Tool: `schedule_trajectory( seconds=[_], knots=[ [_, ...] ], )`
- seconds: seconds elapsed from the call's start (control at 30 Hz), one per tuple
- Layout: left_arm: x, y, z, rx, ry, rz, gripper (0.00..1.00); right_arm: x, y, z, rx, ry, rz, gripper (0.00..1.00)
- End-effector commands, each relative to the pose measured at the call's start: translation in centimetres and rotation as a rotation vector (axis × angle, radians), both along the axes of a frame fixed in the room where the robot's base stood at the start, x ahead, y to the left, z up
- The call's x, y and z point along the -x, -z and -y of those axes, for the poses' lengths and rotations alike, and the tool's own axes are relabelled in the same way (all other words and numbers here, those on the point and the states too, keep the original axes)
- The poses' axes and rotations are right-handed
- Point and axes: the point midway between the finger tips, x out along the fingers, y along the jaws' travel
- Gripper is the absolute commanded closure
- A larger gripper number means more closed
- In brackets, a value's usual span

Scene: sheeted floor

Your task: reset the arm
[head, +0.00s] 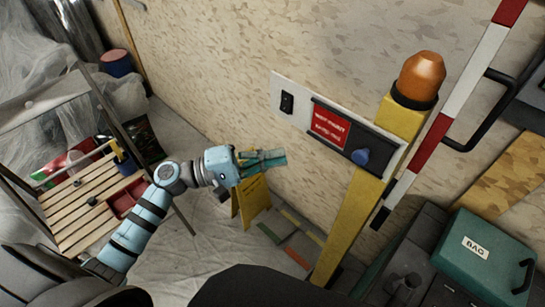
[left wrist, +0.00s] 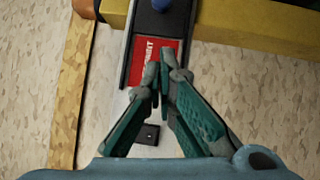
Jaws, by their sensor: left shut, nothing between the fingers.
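My left gripper (head: 284,157) is shut and empty, in front of the wall below the panel. In the left wrist view its fingertips (left wrist: 163,75) overlap the lower part of the red sign (left wrist: 158,50). The same red sign (head: 328,125) sits on a dark plate on the wall panel (head: 295,92). A blue knob (head: 361,157) is at the plate's right end. A black switch (head: 287,102) is at the panel's left. A red-and-white striped bar (head: 460,105) stands tilted at the right. My right gripper is out of view.
A yellow post (head: 346,225) with an orange beacon (head: 421,75) stands right of the panel. A yellow floor sign (head: 252,202) is below my gripper. A slatted bench (head: 85,212) is at the left. A green bag case (head: 480,255) lies at the lower right.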

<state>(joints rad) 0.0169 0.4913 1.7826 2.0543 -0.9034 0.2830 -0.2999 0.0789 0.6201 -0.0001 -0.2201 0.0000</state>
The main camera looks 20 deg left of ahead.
Motion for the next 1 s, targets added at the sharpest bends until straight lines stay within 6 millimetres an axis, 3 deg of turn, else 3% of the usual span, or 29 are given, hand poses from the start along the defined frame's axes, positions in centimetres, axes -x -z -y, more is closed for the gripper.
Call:
schedule_trajectory(
  seconds=[0.47,0.57,0.67,0.77,0.8,0.87,0.9,0.97,1.0],
  knots=[
    [-0.1,-0.1,-0.1,-0.004,-0.005,0.007,1.00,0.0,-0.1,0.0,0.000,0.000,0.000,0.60],
    [-1.4,1.5,-1.0,-0.089,-0.083,0.031,1.00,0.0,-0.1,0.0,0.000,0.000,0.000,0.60],
    [-4.0,6.8,-4.1,-0.291,-0.223,0.018,1.00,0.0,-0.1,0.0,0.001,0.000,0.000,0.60],
    [-5.4,15.7,-9.0,-0.590,-0.381,-0.039,1.00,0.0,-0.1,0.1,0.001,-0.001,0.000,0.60],
    [-4.9,19.8,-11.2,-0.726,-0.424,-0.069,1.00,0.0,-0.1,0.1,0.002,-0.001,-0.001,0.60],
    [-3.2,25.8,-14.2,-0.935,-0.455,-0.116,1.00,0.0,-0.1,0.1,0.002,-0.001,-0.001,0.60],
    [-1.3,29.6,-15.9,-1.074,-0.451,-0.146,1.00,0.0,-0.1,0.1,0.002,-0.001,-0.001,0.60],
    [2.5,35.0,-17.9,-1.277,-0.406,-0.183,1.00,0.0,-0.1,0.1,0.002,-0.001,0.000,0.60],
    [5.7,38.4,-18.8,-1.405,-0.347,-0.204,1.00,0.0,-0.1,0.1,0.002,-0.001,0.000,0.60]
  ],
)
